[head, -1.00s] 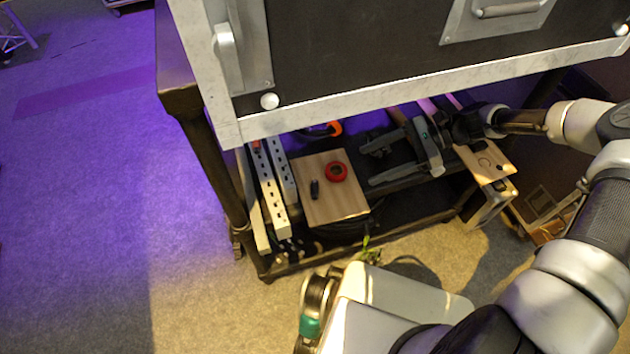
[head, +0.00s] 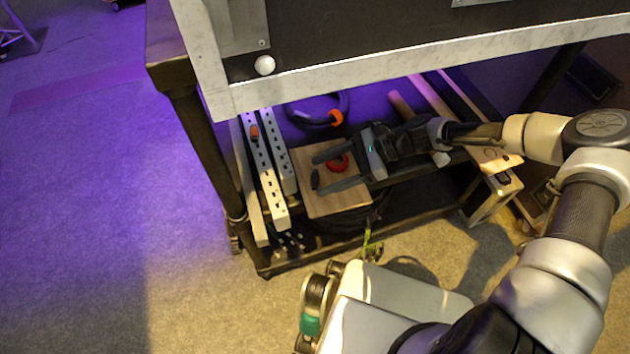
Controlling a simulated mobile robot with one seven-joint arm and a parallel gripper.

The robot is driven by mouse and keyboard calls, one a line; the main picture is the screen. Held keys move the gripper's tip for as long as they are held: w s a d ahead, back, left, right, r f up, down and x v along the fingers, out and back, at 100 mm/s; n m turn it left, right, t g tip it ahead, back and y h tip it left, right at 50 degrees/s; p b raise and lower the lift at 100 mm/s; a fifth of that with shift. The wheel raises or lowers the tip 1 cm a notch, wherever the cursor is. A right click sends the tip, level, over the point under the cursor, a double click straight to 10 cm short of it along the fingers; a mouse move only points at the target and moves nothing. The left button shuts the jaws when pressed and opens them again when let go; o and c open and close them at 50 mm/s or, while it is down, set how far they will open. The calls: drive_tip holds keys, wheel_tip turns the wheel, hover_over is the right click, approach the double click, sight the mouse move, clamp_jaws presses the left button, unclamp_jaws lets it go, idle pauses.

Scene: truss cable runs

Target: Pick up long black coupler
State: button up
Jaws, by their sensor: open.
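The long black coupler (head: 315,181) is a small dark piece standing near the left side of a wooden board (head: 328,208) on the lower shelf. My gripper (head: 318,175) comes in from the right with its two fingers spread and pointing left. Its tips are at the coupler, which shows close to the tip of the lower finger. I cannot tell whether they touch or how high the fingers are above the board. Nothing is held. The fingers and palm hide part of the board.
A red ring (head: 337,163) lies on the board, seen between my fingers. White power strips (head: 266,180) lie to the left, with a coiled black cable with an orange end (head: 336,118) behind. The case (head: 420,55) overhangs the shelf. A wooden box (head: 487,196) stands at right.

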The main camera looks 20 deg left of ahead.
drive_tip(key=shift+s+a+f, duration=0.3)
drive_tip(key=shift+a, duration=0.25)
drive_tip(key=shift+c, duration=0.4)
drive_tip(key=c, duration=1.1)
drive_tip(key=shift+o, duration=0.2)
drive_tip(key=shift+r, duration=0.15)
